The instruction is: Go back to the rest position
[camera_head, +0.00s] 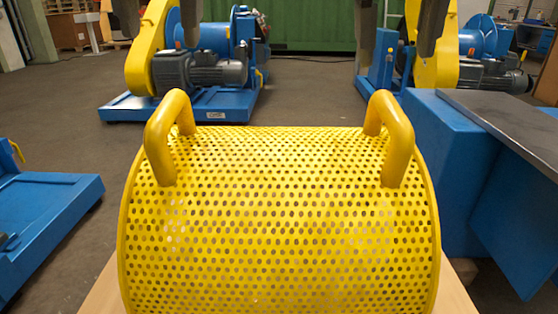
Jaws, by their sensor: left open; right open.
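A yellow perforated cover (280,220) with a curved top fills the lower middle of the head view. It stands on a light wooden surface (100,296). It has a left handle (160,135) and a right handle (398,140), both yellow tubes. My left gripper (158,20) is at the top edge, above the left handle in the picture, with its grey fingers apart. My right gripper (400,24) is at the top edge above the right handle, also with fingers apart. Both are empty and clear of the handles. Their upper parts are cut off by the frame.
Behind stand a blue and yellow machine with a grey motor (205,72) and a similar one (485,75) at the right. A blue bench with a grey top (510,120) is close at right. A blue base (45,220) lies at left. Grey floor (50,110) shows between.

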